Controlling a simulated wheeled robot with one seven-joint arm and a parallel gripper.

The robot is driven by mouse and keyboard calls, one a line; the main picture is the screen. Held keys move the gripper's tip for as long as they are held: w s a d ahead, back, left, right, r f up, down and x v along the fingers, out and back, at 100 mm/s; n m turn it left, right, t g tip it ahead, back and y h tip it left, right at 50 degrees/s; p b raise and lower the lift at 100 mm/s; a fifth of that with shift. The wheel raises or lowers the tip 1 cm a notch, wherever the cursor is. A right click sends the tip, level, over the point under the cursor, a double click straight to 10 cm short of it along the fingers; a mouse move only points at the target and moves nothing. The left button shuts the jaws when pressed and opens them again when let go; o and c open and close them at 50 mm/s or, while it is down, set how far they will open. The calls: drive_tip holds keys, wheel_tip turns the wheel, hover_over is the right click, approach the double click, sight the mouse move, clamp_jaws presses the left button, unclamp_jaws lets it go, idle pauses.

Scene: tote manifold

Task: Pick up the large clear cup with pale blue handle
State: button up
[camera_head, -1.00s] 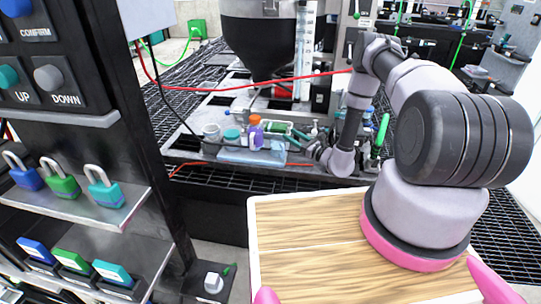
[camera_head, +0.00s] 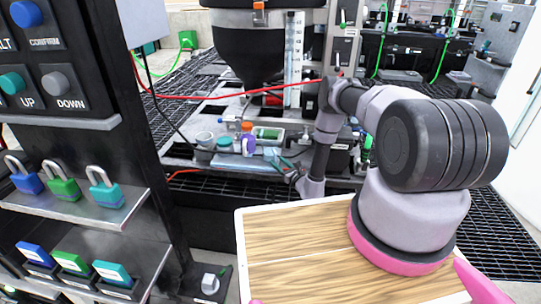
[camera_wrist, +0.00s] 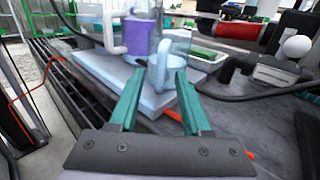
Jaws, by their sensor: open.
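In the wrist view, a clear cup with a pale blue handle (camera_wrist: 161,76) stands near the edge of a pale blue slab. Its handle side shows between the teal fingers of my gripper (camera_wrist: 160,68). The fingers are apart, one on each side of the handle, and I cannot tell whether they touch it. In the head view, my gripper (camera_head: 277,156) is low at the right of the item group, and the clear cup is too small to make out surely.
A purple item (camera_wrist: 138,36) and a pale-handled cup (camera_wrist: 108,32) stand close at the left on the pale blue slab (camera_wrist: 98,68). A green-filled tray (camera_wrist: 207,54) and a white-knobbed part (camera_wrist: 297,47) lie to the right. A red hose (camera_head: 220,96) crosses above the bench.

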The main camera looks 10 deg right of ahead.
sight(271, 154)
drive_tip(key=shift+x, duration=1.45)
clamp_jaws()
